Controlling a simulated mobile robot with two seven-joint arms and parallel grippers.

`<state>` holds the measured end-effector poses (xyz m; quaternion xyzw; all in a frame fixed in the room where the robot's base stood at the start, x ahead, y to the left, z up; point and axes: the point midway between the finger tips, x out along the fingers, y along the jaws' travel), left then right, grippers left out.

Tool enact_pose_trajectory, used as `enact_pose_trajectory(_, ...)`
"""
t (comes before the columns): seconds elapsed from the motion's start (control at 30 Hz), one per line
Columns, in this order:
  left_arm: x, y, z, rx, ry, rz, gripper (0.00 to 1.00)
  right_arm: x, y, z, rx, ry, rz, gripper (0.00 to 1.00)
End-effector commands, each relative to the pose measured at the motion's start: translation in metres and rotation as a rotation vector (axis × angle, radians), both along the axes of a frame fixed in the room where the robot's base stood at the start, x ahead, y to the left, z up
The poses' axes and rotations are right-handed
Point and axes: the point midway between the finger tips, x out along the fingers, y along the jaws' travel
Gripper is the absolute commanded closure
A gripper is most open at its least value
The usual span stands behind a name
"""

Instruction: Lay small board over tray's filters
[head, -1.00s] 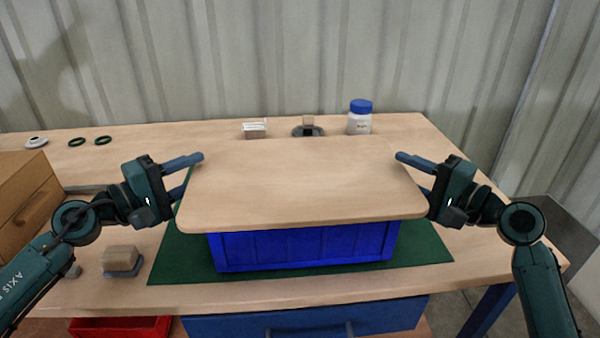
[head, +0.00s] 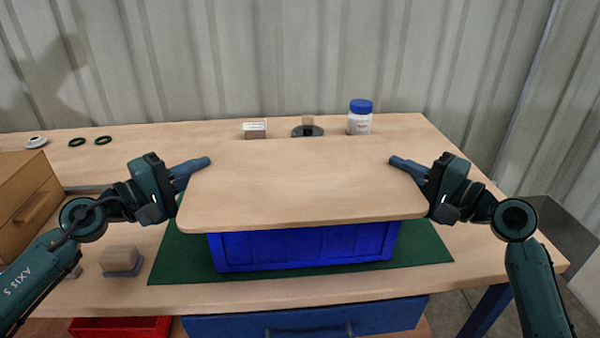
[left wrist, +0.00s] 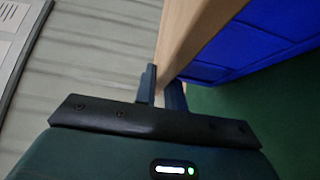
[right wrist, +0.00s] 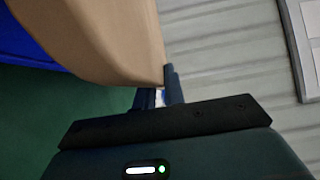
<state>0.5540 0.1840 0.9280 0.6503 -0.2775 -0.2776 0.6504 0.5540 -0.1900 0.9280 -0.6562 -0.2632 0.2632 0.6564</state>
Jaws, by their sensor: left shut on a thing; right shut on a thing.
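The small board (head: 300,185), a pale wooden panel with rounded corners, lies flat over the blue tray (head: 300,250) and hides its inside and any filters. I cannot tell whether it touches the tray rim. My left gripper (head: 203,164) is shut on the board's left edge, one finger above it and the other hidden. My right gripper (head: 397,163) is shut on the right edge in the same way. The board shows between the fingers in the left wrist view (left wrist: 195,32) and in the right wrist view (right wrist: 95,40).
The tray stands on a green mat (head: 425,263) on the wooden table. Behind are a white bottle with blue lid (head: 359,118), a small labelled block (head: 255,129) and a dark round object (head: 307,129).

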Motion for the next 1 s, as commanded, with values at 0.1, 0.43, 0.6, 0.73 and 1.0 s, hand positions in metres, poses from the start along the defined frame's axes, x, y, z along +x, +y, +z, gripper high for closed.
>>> enact_pose_trajectory(0.1,0.000,0.000,0.000,0.001,0.001,0.000,1.00,0.000,0.000,0.000,-0.001,0.001,0.000,1.00)
enact_pose_trajectory(0.43,0.000,0.000,-0.001,0.001,0.002,0.000,1.00,0.000,0.000,-0.001,-0.001,0.001,0.000,1.00)
enact_pose_trajectory(0.6,0.000,0.000,0.002,0.000,-0.001,0.000,1.00,0.000,0.000,0.002,0.001,-0.002,-0.001,1.00)
enact_pose_trajectory(0.73,0.000,0.000,0.009,0.000,-0.001,0.000,1.00,0.000,0.000,0.009,0.001,-0.002,0.000,1.00)
enact_pose_trajectory(1.0,0.000,0.000,0.036,0.000,-0.001,0.001,1.00,0.000,0.000,0.036,0.001,-0.002,-0.001,1.00)
